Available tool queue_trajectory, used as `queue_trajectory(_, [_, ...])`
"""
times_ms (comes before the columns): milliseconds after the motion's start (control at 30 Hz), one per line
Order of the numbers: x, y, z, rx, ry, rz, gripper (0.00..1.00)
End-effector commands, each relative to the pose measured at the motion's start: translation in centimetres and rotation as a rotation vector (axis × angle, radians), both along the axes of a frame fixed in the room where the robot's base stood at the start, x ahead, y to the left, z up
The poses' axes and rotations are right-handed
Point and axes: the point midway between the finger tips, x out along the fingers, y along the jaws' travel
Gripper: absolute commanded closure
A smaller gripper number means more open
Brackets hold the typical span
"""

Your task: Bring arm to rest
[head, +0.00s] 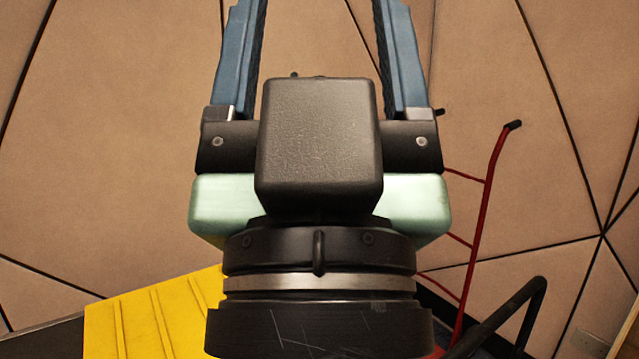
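My gripper (320,12) fills the middle of the head view and points upward in the picture. Its two blue fingers stand wide apart with only wall visible between them. The fingertips run out of the top edge, so their ends are hidden. The black and pale green gripper body (420,205) and the dark wrist below it show clearly. Nothing is seen held between the visible parts of the fingers.
A tan panelled wall (540,190) with black seams stands behind. A red hand truck (487,210) with a black grip is at the right, with a black curved bar (530,295) near it. A yellow ribbed object (150,315) is at lower left.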

Motion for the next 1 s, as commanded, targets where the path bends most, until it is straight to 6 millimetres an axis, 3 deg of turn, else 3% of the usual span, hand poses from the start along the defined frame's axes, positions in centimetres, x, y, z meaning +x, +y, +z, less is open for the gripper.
queue_trajectory(33, [0.0,0.0,3.3,0.001,0.001,0.001,0.28])
queue_trajectory(100, [0.1,0.0,5.5,0.0,0.002,0.001,0.28])
queue_trajectory(300, [0.1,0.0,11.6,0.0,0.003,0.003,0.28])
queue_trajectory(500, [0.1,0.1,15.9,0.001,0.003,0.004,0.28])
queue_trajectory(667, [0.1,0.1,17.2,0.001,0.004,0.004,0.28])
queue_trajectory(1000, [0.1,0.1,17.3,0.001,0.004,0.004,0.28])
